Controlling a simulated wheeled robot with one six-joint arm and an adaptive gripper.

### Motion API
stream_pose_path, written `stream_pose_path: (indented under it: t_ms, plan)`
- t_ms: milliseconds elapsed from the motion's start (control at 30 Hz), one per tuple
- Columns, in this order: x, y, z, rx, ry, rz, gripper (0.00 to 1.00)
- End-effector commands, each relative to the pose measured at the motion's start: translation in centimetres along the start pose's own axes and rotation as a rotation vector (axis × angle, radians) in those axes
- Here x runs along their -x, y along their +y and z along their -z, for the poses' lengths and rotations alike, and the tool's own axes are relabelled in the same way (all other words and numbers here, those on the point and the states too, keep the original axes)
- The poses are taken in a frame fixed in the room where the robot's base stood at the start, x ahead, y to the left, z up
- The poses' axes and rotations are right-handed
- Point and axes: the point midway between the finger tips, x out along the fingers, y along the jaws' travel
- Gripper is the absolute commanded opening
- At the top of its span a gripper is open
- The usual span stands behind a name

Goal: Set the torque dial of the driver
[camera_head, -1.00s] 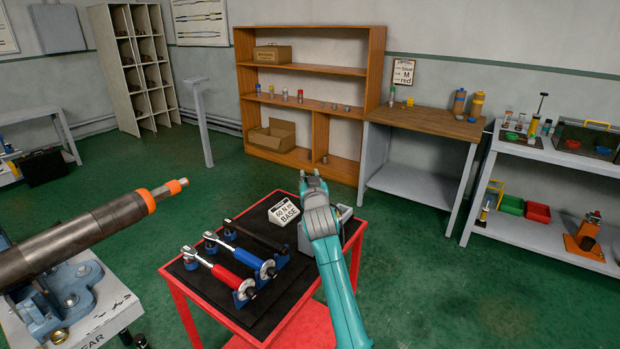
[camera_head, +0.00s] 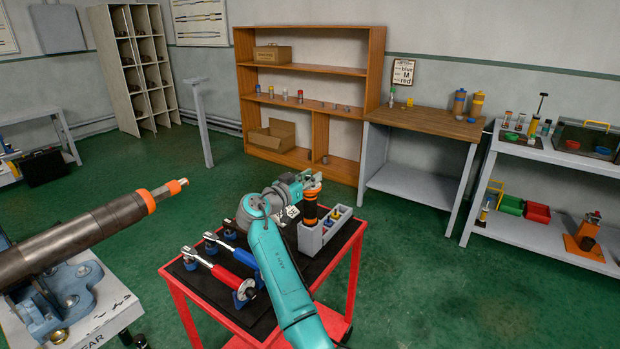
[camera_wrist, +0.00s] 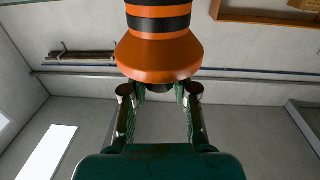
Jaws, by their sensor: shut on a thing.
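An orange-and-black striped driver (camera_head: 310,208) stands roughly upright at the grey holder box (camera_head: 310,240) on the red cart. My gripper (camera_head: 308,182) is at the upper end of the driver. In the wrist view, my gripper (camera_wrist: 160,92) is shut on the driver (camera_wrist: 160,60), its two fingers at the flared orange end. No dial marks or scale can be read.
A red torque wrench (camera_head: 230,277) and a blue one (camera_head: 243,256) lie on the black mat of the red cart (camera_head: 170,271), left of my arm. A large pipe (camera_head: 80,235) in a vise juts in from the left. A wooden workbench (camera_head: 425,121) stands behind.

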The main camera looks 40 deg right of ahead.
Motion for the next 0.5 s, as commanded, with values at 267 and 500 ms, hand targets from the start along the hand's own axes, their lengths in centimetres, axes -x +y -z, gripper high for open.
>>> stream_pose_path:
  t_ms: [267,500]
  plan:
    - [-0.03,-0.12,-0.17,0.006,-0.010,-0.218,0.00]
    - [-0.06,-0.05,-0.20,0.006,-0.016,-0.345,0.00]
